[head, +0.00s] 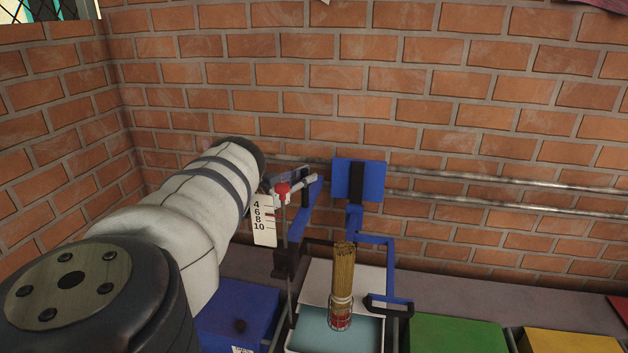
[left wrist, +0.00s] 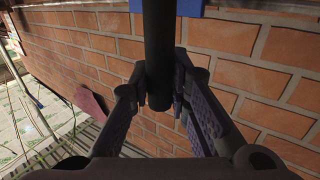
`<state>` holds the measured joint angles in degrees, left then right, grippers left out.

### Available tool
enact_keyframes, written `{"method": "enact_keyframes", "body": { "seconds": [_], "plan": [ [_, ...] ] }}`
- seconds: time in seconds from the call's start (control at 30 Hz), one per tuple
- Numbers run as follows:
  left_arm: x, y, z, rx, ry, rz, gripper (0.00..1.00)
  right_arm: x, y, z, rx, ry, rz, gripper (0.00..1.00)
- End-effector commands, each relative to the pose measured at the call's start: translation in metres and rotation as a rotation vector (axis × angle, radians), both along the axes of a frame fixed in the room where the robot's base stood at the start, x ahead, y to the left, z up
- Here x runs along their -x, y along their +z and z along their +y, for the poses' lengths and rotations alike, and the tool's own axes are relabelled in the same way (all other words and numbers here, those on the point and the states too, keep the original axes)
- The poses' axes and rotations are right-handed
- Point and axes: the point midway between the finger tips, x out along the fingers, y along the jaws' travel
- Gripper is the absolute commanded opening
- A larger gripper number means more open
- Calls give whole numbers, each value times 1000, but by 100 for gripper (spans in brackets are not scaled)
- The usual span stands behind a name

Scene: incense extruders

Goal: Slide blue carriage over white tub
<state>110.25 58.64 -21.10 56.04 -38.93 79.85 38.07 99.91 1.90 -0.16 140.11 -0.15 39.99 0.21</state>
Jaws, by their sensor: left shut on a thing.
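The blue carriage (head: 341,180) hangs by the metal rails on the brick wall, with a black bar on its face and blue bent arms (head: 376,239) reaching down and forward. The white tub (head: 318,282), with teal liquid inside, stands below it. A bundle of thin sticks (head: 344,270) stands upright over the tub's front part; whether it touches the liquid is unclear. My left gripper (left wrist: 160,88) is shut on a black bar (left wrist: 159,40) in the left wrist view, with a blue edge (left wrist: 190,7) above.
A scale card (head: 264,222) and a red knob (head: 283,188) are close to my left wrist. Metal rails (head: 480,178) run along the wall. Blue (head: 236,308), green (head: 455,334) and yellow (head: 570,342) tubs flank the white tub.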

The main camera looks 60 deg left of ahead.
Motion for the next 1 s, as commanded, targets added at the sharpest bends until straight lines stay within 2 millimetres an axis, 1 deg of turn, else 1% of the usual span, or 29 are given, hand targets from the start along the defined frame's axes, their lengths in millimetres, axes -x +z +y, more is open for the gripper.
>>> {"method": "enact_keyframes", "body": {
  "seconds": [0.03, 0.2, 0.57, 0.6, 0.67, 0.93, 1.0],
  "plan": [
    [2, -3, 1, 2, -2, 7, 0, 1, -1, 0, 0, 0, 2, 40],
    [5, -3, 3, 2, -3, 7, 0, 1, -1, 0, 0, 0, 3, 40],
    [5, -3, 3, 2, -2, 7, 0, 1, -1, 0, 0, 0, 3, 40],
    [5, -3, 3, 2, -2, 7, 26, 1, -1, 0, 0, 0, 3, 40],
    [5, -2, 3, 2, -2, 6, 38, 1, -1, 0, 0, 0, 3, 40],
    [5, -1, 3, 1, -2, 2, 38, 1, -1, 0, 0, 0, 3, 40],
    [8, -1, 3, 2, -1, 1, 38, 1, -1, 0, 0, 1, 3, 40]
  ]
}}
